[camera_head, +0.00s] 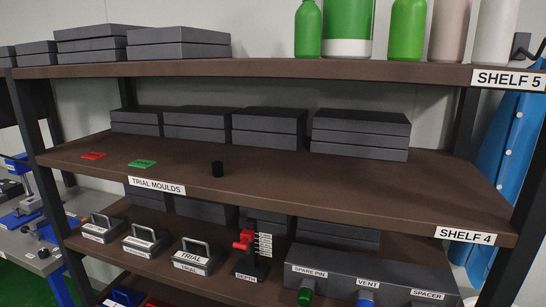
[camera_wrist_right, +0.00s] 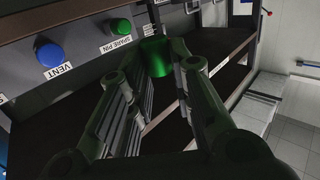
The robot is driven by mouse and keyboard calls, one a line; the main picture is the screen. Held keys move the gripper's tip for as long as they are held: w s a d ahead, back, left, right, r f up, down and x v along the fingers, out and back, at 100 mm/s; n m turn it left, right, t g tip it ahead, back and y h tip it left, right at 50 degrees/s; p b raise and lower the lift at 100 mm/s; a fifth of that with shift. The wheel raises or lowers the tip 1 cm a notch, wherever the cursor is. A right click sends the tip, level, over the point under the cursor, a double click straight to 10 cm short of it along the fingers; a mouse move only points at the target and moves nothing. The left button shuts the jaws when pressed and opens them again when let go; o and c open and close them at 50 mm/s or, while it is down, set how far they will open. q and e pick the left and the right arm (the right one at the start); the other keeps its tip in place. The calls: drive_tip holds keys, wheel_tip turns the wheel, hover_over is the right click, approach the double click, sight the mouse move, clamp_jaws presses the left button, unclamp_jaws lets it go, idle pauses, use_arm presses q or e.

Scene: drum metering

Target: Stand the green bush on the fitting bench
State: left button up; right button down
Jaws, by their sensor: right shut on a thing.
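The green bush (camera_wrist_right: 155,58) is a short green cylinder in the right wrist view. It sits between the fingertips of my right gripper (camera_wrist_right: 158,62), which is shut on it, in front of the shelving. Its far side is hidden. The head view shows neither gripper. No bench there is labelled as the fitting bench; a grey work surface (camera_head: 38,240) with blue fixtures shows at the left edge, and I cannot tell whether it is that bench.
Below, a dark box (camera_head: 375,271) has spare pin, vent and spacer labels. Shelf 5 (camera_head: 270,70) holds bottles. Shelf posts stand at both sides.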

use_arm(q)
drive_tip(key=shift+w+a, duration=0.3)
drive_tip(key=shift+w, duration=0.15)
drive_tip(key=shift+d, duration=0.1)
drive_tip(key=shift+c, duration=0.5)
drive_tip(key=shift+w, duration=0.1)
use_arm(e)
drive_tip(key=d+f+m+t+h, duration=0.1)
drive_tip(key=d+m+h, duration=0.4)
drive_tip(key=d+h, duration=0.2)
drive_tip(key=shift+w+d+f+t+h, duration=0.2)
drive_tip(key=shift+d+t+h, duration=0.15)
drive_tip(key=shift+d, duration=0.9)
